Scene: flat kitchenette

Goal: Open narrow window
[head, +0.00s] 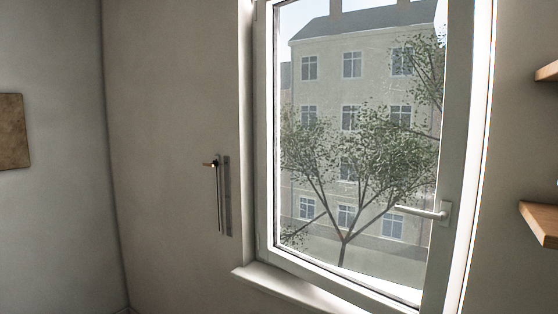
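The narrow window (268,130) has a white frame and one tall pane, and it fills the middle right of the head view. Its lever handle (425,213) sits on the right side of the sash and lies level, pointing left. A hinge shows at the lower left of the frame. I cannot tell for sure whether the sash is closed or slightly ajar. The bottom right of the sash is cut off by the picture edge. Neither of my grippers is in view.
A white sill (290,287) juts out below the window. A thin upright metal bar (219,197) is on the wall left of it. Wooden shelves (540,222) stick out at the right edge. A brown panel (13,131) hangs at far left.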

